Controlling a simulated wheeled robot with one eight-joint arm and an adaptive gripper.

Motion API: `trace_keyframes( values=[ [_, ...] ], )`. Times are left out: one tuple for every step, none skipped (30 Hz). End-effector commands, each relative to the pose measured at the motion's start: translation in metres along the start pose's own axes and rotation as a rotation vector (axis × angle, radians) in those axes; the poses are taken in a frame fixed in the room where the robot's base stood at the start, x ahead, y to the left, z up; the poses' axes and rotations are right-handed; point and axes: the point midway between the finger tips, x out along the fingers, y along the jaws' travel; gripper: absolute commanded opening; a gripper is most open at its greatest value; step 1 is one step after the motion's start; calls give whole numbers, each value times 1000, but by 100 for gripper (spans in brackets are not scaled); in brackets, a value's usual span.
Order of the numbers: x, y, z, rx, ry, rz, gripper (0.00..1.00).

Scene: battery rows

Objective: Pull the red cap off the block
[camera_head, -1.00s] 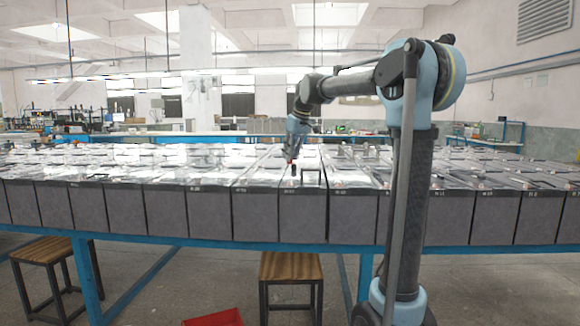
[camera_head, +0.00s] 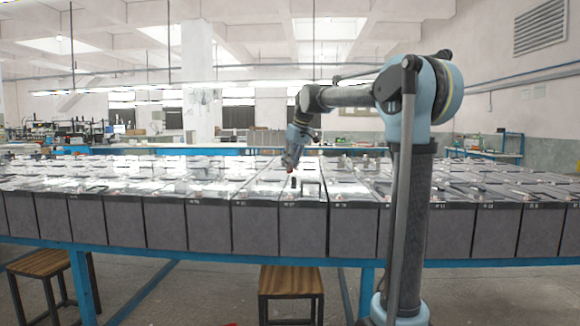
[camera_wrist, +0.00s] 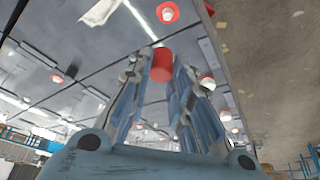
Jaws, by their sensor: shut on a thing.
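My gripper (camera_head: 290,168) hangs over the near row of grey battery blocks in the head view. In the wrist view, its blue fingers (camera_wrist: 162,80) are shut on a red cap (camera_wrist: 162,64), a short cylinder at the fingertips. Red shows at the fingertips in the head view too, just above a block (camera_head: 303,228) in the near row. A small dark post (camera_head: 293,182) stands just below the fingertips. I cannot tell whether the cap still touches its block.
More red caps with white centres sit on the block tops around, such as one at the top of the wrist view (camera_wrist: 168,12). A blue table frame (camera_head: 180,254) carries the blocks. Wooden stools (camera_head: 291,282) stand below. The air above the blocks looks clear.

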Motion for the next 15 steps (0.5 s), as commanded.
trace_keyframes(
  values=[
    [-1, 0, 0, 0, 0, 0, 0],
    [-1, 0, 0, 0, 0, 0, 0],
    [-1, 0, -1, 0, 0, 0, 0],
    [-2, 0, -1, 0, 0, 0, 0],
    [-2, 0, -1, 0, 0, 0, 0],
    [-3, 0, -1, 0, 0, 0, 0],
    [-3, 0, -1, 0, 0, 0, 0],
    [-3, 0, -2, 0, 0, 0, 0],
    [-4, 0, -2, 0, 0, 0, 0],
    [-4, 0, -2, 0, 0, 0, 0],
    [-4, 0, -2, 0, 0, 0, 0],
    [-5, 0, -2, 0, 0, 0, 0],
    [-5, 0, -2, 0, 0, 0, 0],
    [-6, 0, -2, 0, 0, 0, 0],
    [-6, 0, -3, 0, 0, 0, 0]
  ],
)
